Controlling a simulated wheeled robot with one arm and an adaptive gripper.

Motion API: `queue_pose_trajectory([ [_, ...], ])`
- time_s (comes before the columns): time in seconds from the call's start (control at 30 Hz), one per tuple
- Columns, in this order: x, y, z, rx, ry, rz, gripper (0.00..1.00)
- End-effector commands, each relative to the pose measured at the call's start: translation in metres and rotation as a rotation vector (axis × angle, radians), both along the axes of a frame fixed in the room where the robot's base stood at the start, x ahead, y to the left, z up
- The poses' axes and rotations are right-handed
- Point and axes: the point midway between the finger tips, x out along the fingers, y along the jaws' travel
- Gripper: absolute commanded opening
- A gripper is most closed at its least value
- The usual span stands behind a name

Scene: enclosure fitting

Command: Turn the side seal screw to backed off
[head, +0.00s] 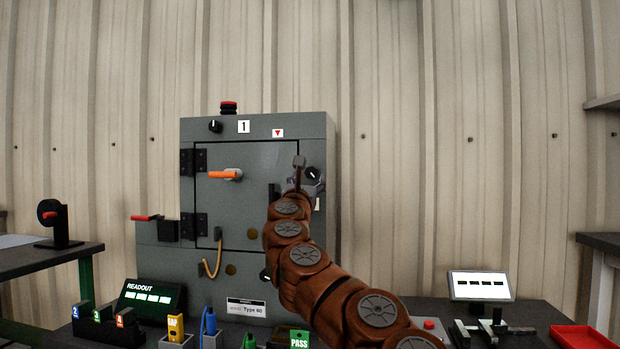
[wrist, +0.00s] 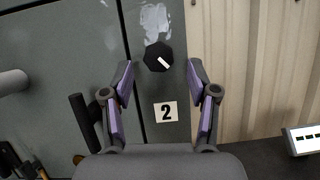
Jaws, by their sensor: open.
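A black faceted knob (wrist: 158,57) with a white mark sits on the grey cabinet (head: 230,250), on the strip right of the door. I take it for the side seal screw. Its white mark slants toward the lower right in the wrist view. A label "2" (wrist: 166,111) is below it. The knob also shows in the head view (head: 314,174), just right of my gripper (head: 303,174). In the wrist view my gripper (wrist: 160,70) is open, with one finger on each side of the knob and nothing held. I cannot tell the depth between fingertips and knob.
A black vertical pull (wrist: 84,122) stands close to my left finger. The door has an orange handle (head: 225,174). Another knob (head: 214,126) is by label "1". A readout screen (head: 148,298) and several small parts stand on the bench. Right of the cabinet is free wall.

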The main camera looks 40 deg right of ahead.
Motion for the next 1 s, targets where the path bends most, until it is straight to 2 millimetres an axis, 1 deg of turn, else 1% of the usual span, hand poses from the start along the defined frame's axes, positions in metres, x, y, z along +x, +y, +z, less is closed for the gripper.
queue_pose_trajectory([
  [0.33,0.010,-0.016,0.007,-0.001,0.002,-0.003,0.59],
  [0.63,0.014,-0.022,0.012,-0.002,-0.001,0.000,0.59],
  [0.97,0.014,-0.023,0.012,-0.001,-0.002,0.000,0.59],
  [1.0,0.014,-0.023,0.012,-0.001,-0.002,0.001,0.55],
])
